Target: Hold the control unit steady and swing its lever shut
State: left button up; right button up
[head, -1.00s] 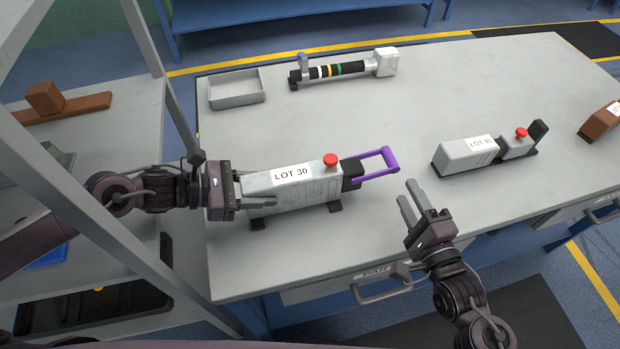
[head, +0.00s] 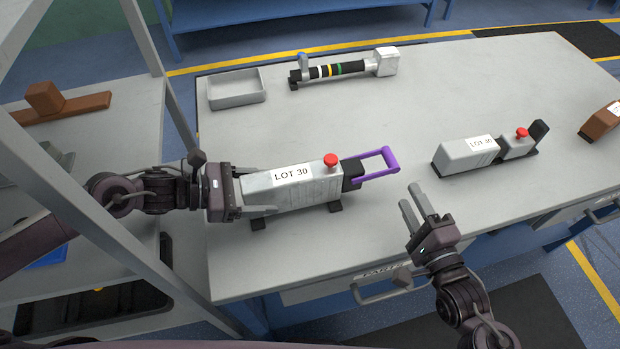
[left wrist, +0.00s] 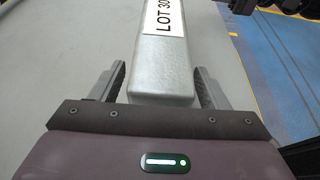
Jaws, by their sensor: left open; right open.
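The control unit (head: 307,190) is a grey metal box labelled LOT 30, with a red button (head: 331,160) on top and dark feet on the table. Its purple lever (head: 379,164) is a U-shaped handle sticking out from the dark right end. My left gripper (head: 238,193) is open at the unit's left end. In the left wrist view its fingers (left wrist: 157,88) stand on either side of the unit's end (left wrist: 162,75), with small gaps visible. My right gripper (head: 413,205) is open and empty over the table's front edge, in front of and to the right of the lever.
An empty grey tray (head: 237,88) and a striped cylinder device (head: 342,69) are at the back. A shelf rack with a metal post (head: 90,215) stands left. The table middle behind the unit is clear.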

pick_arm(q)
jog(key=v, duration=1.2)
dwell(0.4)
